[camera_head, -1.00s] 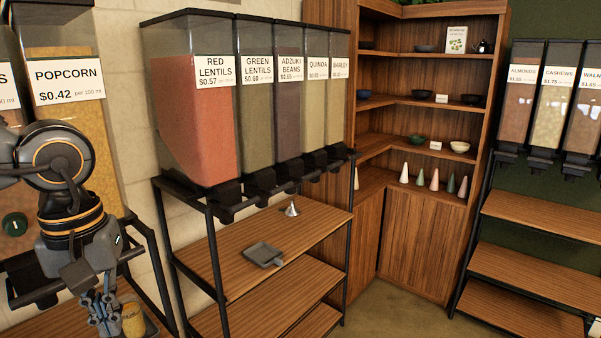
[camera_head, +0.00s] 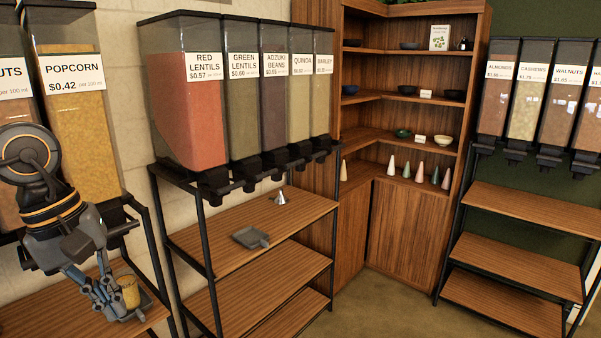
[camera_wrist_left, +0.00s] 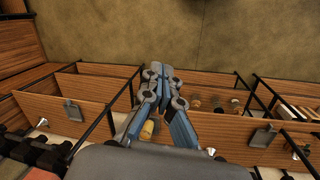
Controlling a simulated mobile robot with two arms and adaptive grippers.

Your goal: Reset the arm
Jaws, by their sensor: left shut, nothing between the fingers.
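My left arm comes in at the left of the head view. Its gripper (camera_head: 122,312) points down and to the right, shut and empty. It overlaps a dark tray (camera_head: 148,304) on the wooden shelf below the popcorn bin; I cannot tell whether they touch. A jar with yellow contents (camera_head: 130,291) stands just right of the fingers, apparently not held. In the left wrist view the shut gripper (camera_wrist_left: 158,68) points up the picture, and the jar (camera_wrist_left: 148,130) shows beside its fingers. My right gripper is in neither view.
The popcorn bin (camera_head: 75,110) stands close behind my left arm. A rack with a red lentils bin (camera_head: 190,110) stands to the right, with a grey scoop (camera_head: 250,238) and metal funnel (camera_head: 280,197) on its top shelf. Open floor (camera_head: 385,305) lies beyond.

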